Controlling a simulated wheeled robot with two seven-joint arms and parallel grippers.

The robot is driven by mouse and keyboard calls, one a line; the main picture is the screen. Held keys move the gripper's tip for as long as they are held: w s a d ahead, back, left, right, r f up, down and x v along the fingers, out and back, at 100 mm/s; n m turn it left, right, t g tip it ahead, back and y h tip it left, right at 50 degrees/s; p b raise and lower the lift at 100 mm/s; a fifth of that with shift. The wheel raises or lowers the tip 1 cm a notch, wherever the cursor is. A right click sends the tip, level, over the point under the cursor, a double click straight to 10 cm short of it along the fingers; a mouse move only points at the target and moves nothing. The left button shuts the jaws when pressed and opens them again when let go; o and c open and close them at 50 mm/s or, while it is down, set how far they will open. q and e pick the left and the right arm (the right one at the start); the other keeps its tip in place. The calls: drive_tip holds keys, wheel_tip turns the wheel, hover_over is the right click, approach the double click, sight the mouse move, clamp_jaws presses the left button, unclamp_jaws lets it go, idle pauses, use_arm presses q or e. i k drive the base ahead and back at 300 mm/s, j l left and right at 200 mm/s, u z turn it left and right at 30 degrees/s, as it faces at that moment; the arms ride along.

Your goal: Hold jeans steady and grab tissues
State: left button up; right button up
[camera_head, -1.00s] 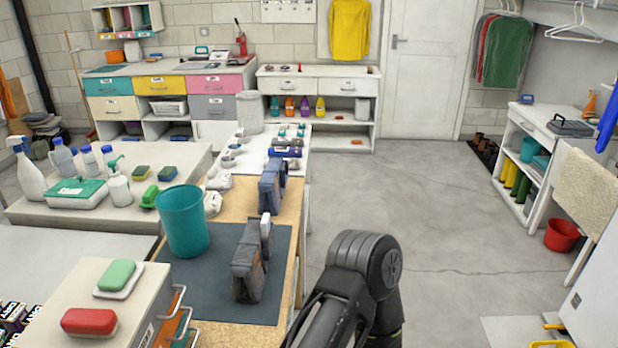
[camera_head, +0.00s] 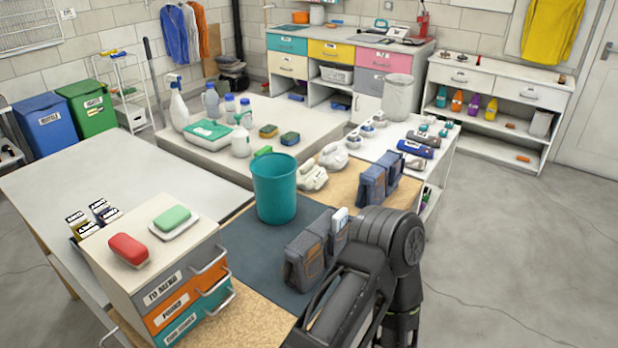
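Folded blue-grey jeans (camera_head: 305,262) stand upright on the dark mat (camera_head: 262,270) on the workbench. A second upright folded denim piece (camera_head: 371,187) stands farther back at the bench's right edge. A small pale item (camera_head: 340,217), perhaps the tissues, shows at the top of the nearer jeans; I cannot tell whether it is in a pocket. Part of one of my dark arms rises from the bottom, right of the nearer jeans, and hides the space behind it. Neither gripper shows.
A teal bucket (camera_head: 275,190) stands left of the jeans. A small drawer unit (camera_head: 150,290) bearing a red and a green soap is at the front left. White crumpled items (camera_head: 312,177) lie behind the bucket. Open floor lies to the right.

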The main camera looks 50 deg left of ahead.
sight(339, 219)
drive_tip(key=i+l+u, duration=0.1)
drive_tip(key=u, duration=0.4)
drive_tip(key=i+l+u, duration=0.15)
drive_tip(key=u, duration=0.3)
drive_tip(key=i+l+u, duration=0.15)
drive_tip(key=u, duration=0.35)
drive_tip(key=l+u, duration=0.25)
drive_tip(key=u, duration=0.25)
drive_tip(key=i+l+u, duration=0.1)
drive_tip(key=l+u, duration=0.15)
drive_tip(key=u, duration=0.2)
drive_tip(key=l+u, duration=0.3)
drive_tip(key=i+l+u, duration=0.1)
drive_tip(key=u, duration=0.2)
drive_tip(key=l, duration=0.1)
